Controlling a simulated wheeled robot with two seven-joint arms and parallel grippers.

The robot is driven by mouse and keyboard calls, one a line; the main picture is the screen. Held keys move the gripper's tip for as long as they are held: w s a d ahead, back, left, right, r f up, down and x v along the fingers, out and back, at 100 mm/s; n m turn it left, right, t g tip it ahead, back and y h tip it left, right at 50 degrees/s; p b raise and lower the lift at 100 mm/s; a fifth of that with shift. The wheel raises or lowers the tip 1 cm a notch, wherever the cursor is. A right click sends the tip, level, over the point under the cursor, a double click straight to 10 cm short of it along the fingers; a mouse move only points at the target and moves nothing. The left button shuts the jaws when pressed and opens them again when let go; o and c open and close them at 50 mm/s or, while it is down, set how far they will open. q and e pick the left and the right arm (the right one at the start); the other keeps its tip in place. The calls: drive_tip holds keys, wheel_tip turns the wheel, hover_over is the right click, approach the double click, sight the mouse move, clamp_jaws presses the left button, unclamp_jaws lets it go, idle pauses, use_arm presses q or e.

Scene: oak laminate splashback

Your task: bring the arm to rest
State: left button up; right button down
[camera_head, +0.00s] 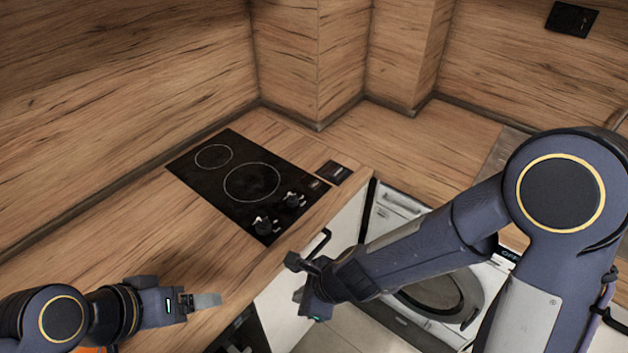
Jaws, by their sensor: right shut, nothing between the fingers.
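My right arm reaches in from the right. Its gripper (300,296) is shut and empty, in front of the counter's front edge and above the floor and the lower cabinets. My left gripper (190,302) is at the lower left, low over the wooden counter.
A black cooktop (225,177) with knobs is set in the wooden counter (120,232). A white front-loading machine (398,212) stands below the counter, partly hidden by my right arm. Wooden walls close off the back. The counter left of the cooktop is clear.

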drive_tip(key=d+r+n+t+y+b, duration=0.2)
drive_tip(key=d+r+n, duration=0.8)
drive_tip(key=r, duration=0.2)
drive_tip(key=s+d+n+h, duration=0.2)
drive_tip(key=s+d+n, duration=0.2)
drive_tip(key=d, duration=0.3)
drive_tip(key=s+d+n+t+h+b, duration=0.1)
drive_tip(key=s+d+n+h, duration=0.1)
drive_tip(key=s+d+n, duration=0.2)
drive_tip(key=s+d, duration=0.1)
drive_tip(key=d, duration=0.2)
drive_tip(key=shift+s+f+b, duration=0.15)
drive_tip(key=shift+s+b, duration=0.15)
